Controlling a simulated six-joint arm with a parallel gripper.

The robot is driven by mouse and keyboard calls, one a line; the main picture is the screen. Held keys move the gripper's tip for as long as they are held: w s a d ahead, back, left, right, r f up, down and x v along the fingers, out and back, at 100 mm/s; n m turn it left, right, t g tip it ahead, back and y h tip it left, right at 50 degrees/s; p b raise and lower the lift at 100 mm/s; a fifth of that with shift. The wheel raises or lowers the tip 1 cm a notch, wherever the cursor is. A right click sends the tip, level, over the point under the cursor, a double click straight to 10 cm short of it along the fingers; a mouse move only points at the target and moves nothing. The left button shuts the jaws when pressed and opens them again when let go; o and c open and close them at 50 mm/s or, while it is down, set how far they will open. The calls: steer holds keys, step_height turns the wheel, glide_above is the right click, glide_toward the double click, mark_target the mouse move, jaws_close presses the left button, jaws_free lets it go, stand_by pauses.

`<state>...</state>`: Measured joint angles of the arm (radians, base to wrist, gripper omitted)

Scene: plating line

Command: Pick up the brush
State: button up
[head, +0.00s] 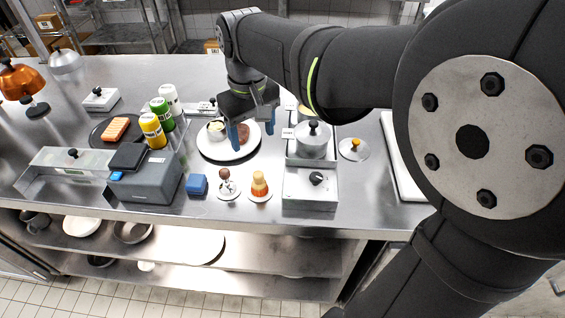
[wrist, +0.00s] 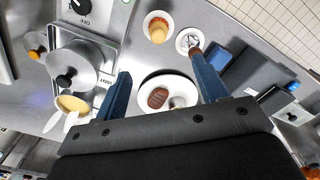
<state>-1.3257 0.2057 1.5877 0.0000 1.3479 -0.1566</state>
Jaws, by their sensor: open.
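My gripper (head: 252,133) is open, its two blue fingers pointing down over the white plate (head: 211,152). In the wrist view my gripper (wrist: 160,66) has nothing between its fingers. A squat orange-and-cream piece (head: 259,184), which may be the brush, stands on a small white saucer near the front edge; it also shows in the wrist view (wrist: 157,29). Left of it, a metal piece with a dark wooden knob (head: 226,178) stands on another saucer. I cannot tell for certain which of the two is the brush. My gripper is behind and above both, apart from them.
The plate holds a brown patty (head: 242,132) and a small pale bowl. A lidded pot (head: 313,143) and a control box (head: 311,190) stand to the right. A blue cube (head: 197,185), a grey machine (head: 148,180) and several bottles (head: 152,131) stand to the left.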

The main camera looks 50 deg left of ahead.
mark_target(259, 182)
steer(key=shift+n, duration=0.5)
step_height(259, 182, down, 12)
steer(key=shift+f, duration=0.15)
steer(key=shift+w+f, duration=0.2)
steer(key=shift+f, duration=2.5)
steer(key=shift+c, duration=0.3)
steer(key=c, duration=1)
